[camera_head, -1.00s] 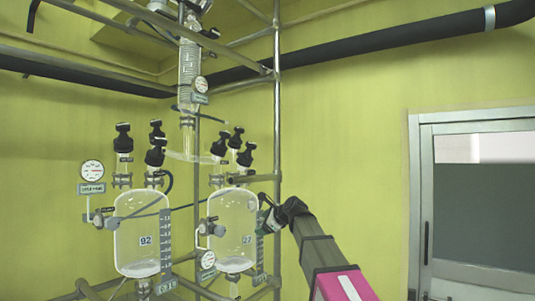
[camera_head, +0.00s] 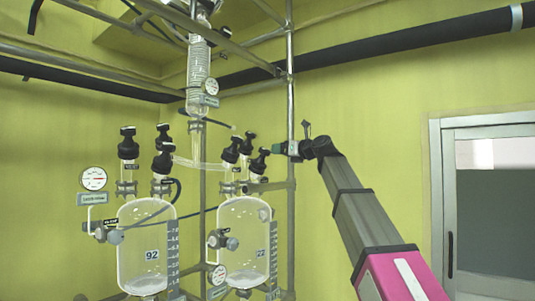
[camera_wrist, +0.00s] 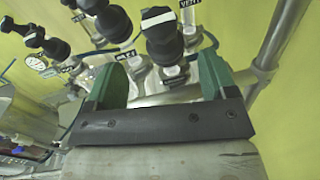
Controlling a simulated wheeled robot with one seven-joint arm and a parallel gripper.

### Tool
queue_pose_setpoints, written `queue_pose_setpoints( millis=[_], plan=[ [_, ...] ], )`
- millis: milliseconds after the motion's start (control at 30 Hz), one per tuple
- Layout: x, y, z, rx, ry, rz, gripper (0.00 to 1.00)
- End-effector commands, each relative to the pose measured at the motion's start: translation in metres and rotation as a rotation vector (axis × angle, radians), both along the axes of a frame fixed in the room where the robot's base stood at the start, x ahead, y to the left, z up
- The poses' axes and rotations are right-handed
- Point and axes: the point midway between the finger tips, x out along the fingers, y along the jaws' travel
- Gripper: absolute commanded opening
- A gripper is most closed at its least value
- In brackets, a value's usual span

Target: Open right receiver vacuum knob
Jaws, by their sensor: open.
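The right receiver (camera_head: 246,245) is a clear glass vessel marked 22, hung in the metal frame. Several black knobs (camera_head: 230,150) stand on its top; I cannot read which is the vacuum one. My gripper (camera_head: 280,149) is level with these knobs, just right of the rightmost knob (camera_head: 259,160). A black knob (camera_wrist: 161,32) with a pale top stripe lies just beyond the gap, apart from the fingers. Another black knob (camera_wrist: 113,24) lies up and left of it.
The left receiver (camera_head: 146,245), marked 92, stands to the left with its own black knobs (camera_head: 128,143). A vertical frame pole (camera_head: 290,90) stands close to my gripper. A thin hose runs between the vessels. The wall toward the door (camera_head: 490,210) is clear.

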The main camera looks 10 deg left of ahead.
Motion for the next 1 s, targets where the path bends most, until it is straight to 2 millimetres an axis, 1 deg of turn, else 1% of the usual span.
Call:
queue_pose_setpoints(
  millis=[500, 667, 900, 933, 967, 1000],
  plan=[
    [0.043, 0.073, 0.001, -0.002, -0.001, 0.001, 0.78],
    [0.049, 0.082, 0.000, -0.002, -0.001, 0.000, 0.78],
    [0.049, 0.083, -0.001, -0.002, -0.002, -0.001, 0.78],
    [0.049, 0.083, -0.001, -0.002, -0.002, -0.001, 0.75],
    [0.049, 0.083, -0.001, -0.002, -0.002, -0.001, 0.65],
    [0.049, 0.083, -0.001, -0.002, -0.002, -0.001, 0.52]
  ],
)
